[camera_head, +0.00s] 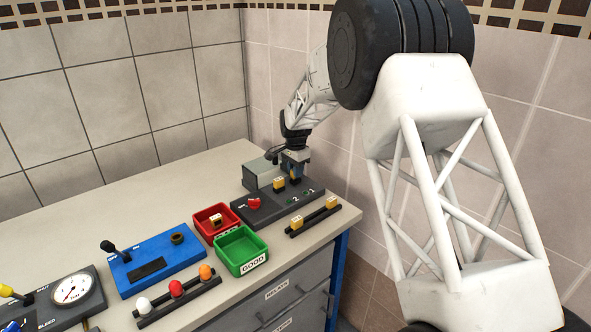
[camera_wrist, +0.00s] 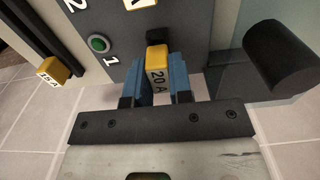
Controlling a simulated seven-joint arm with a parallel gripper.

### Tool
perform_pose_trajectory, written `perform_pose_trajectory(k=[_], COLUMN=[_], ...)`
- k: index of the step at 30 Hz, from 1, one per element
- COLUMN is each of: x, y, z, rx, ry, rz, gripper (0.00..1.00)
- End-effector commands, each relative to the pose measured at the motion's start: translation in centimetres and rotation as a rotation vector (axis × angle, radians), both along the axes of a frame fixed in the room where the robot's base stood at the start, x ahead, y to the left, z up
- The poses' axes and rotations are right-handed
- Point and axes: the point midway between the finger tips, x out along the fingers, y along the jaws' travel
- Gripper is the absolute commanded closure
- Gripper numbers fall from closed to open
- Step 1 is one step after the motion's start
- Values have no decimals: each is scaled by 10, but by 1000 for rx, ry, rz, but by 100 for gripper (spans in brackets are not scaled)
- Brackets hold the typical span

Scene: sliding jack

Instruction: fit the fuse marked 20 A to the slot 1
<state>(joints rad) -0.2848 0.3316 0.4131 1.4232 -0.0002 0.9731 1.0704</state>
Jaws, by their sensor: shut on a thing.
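My gripper (camera_wrist: 162,88) has its blue fingers shut on a yellow fuse marked 20 A (camera_wrist: 157,60). In the head view my gripper (camera_head: 294,168) is over the right end of the dark fuse panel (camera_head: 265,212). In the wrist view a dark opening or block, likely slot 1 (camera_wrist: 157,34), lies just beyond the fuse, by the panel's printed 1. I cannot tell whether the fuse touches it or is in it. Another yellow fuse (camera_head: 279,184) stands on the panel to the left of my gripper.
A black rack (camera_head: 315,216) with two yellow fuses lies in front of the panel; one reads 15 A (camera_wrist: 52,73). A red bin (camera_head: 203,226) holds a fuse; a green bin (camera_head: 238,268) marked GOOD is empty. A grey box (camera_head: 259,172) and dark cylinder (camera_wrist: 287,55) are near my gripper.

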Motion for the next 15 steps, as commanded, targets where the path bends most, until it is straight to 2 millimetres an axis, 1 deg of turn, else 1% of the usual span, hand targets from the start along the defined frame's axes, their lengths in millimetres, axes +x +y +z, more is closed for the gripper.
perform_pose_trajectory(k=[15], x=[0], y=[0], z=[-9], rx=[-1], ry=[1], rz=[0], gripper=[100])
